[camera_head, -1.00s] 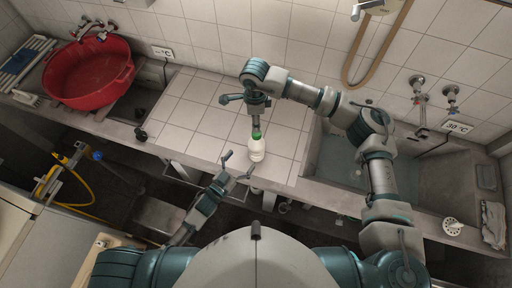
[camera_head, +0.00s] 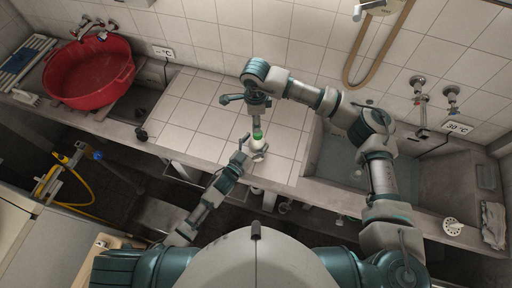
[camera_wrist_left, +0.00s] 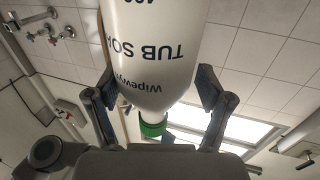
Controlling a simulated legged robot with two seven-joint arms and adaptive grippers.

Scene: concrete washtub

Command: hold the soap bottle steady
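The soap bottle (camera_head: 258,146) is white with a green cap and stands upright on the tiled counter near its front edge. It also fills the upper middle of the left wrist view (camera_wrist_left: 155,45), with its lettering upside down and its base out of frame. My left gripper (camera_head: 254,147) has its spread fingers on either side of the bottle. In the wrist view the pads lie close to its sides; I cannot tell whether they touch. My right gripper (camera_head: 257,124) points down just above the green cap (camera_head: 257,134); its fingertips are too small to judge.
A red tub (camera_head: 88,72) sits in the left basin. A sink basin (camera_head: 340,160) lies right of the tiled counter (camera_head: 190,115), under my right arm. The counter left of the bottle is clear. A tan hose (camera_head: 352,70) hangs on the wall.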

